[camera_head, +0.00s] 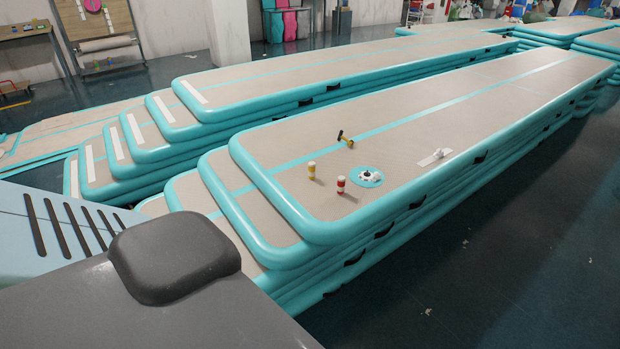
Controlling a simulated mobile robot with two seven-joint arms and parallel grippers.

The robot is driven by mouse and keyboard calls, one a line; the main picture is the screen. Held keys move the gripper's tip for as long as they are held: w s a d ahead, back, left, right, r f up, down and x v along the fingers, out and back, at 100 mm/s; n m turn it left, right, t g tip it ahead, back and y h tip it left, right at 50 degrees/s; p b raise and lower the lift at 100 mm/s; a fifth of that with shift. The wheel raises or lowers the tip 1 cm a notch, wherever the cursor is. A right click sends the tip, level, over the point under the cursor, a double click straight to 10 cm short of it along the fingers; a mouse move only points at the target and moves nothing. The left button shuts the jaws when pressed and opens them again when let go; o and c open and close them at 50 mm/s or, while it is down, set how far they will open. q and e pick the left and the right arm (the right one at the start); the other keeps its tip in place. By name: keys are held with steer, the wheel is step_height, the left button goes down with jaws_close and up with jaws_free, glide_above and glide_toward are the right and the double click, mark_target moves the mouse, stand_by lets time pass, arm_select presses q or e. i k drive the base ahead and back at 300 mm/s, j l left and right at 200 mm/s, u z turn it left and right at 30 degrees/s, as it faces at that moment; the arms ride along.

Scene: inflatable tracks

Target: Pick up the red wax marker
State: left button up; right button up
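A small red and white cylinder (341,185), which looks like the red wax marker, stands upright on the near end of the top inflatable track (290,150). A similar yellow and white cylinder (311,170) stands upright to its left and slightly farther back. Neither of my grippers shows in the head view.
A yellow and black tool (345,138) lies farther back, and a small white item (438,154) is to the right. Stacked tracks (215,92) fill the left. Dark floor (500,260) is open at right.

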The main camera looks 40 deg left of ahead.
mark_target(340, 185)
steer(key=u, duration=1.15)
